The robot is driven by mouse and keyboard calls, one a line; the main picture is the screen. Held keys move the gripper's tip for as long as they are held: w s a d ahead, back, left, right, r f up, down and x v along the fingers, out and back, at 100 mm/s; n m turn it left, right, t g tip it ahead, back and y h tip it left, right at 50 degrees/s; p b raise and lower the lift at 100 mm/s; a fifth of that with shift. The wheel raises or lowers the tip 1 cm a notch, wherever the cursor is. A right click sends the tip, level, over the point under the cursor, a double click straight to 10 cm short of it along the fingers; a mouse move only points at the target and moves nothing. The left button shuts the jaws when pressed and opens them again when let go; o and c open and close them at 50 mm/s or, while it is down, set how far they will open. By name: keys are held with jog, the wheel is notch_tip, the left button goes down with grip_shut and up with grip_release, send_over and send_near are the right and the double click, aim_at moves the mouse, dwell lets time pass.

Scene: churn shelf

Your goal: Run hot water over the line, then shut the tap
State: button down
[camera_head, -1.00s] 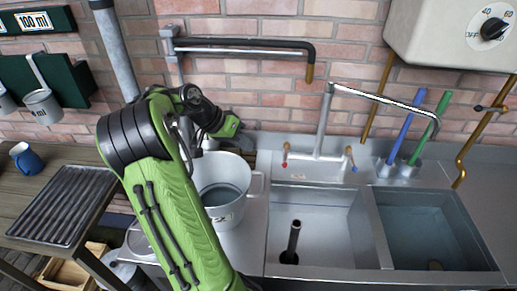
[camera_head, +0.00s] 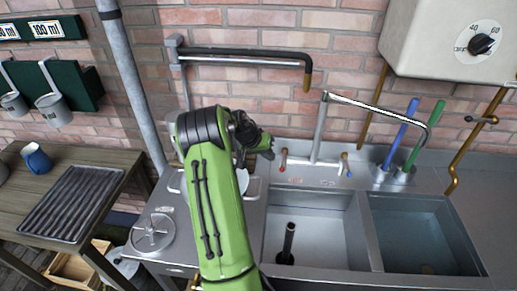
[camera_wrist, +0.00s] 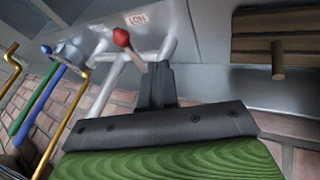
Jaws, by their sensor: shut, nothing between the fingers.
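The red-tipped hot tap handle (camera_head: 283,159) stands at the back of the sink, left of the spout base. In the wrist view the red knob (camera_wrist: 121,37) is beside a "HOT" label (camera_wrist: 138,18). My gripper (camera_head: 268,146) is shut and empty, just left of and near this handle; in the wrist view its fingers (camera_wrist: 160,82) are close to the knob, but contact is unclear. The blue-tipped tap handle (camera_head: 347,166) is right of the spout base. The spout (camera_head: 375,106) reaches over the right basin. I see no stream from it. I cannot tell which pipe is the line.
A white water heater (camera_head: 440,45) with a dial (camera_head: 482,44) hangs upper right. A black wall pipe (camera_head: 245,52) runs above the sink. Blue (camera_head: 402,130) and green (camera_head: 425,135) handles stand behind the right basin (camera_head: 415,225). An upright tube (camera_head: 289,240) stands in the left basin.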

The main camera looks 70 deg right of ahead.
aim_at(283, 161)
jog(key=shift+s+d+f, duration=0.15)
jog(key=shift+s, duration=0.9)
jog(key=shift+s+f+b, duration=0.1)
jog(key=shift+s+b, duration=0.45)
jog(key=shift+s, duration=0.25)
jog(key=shift+w, duration=0.1)
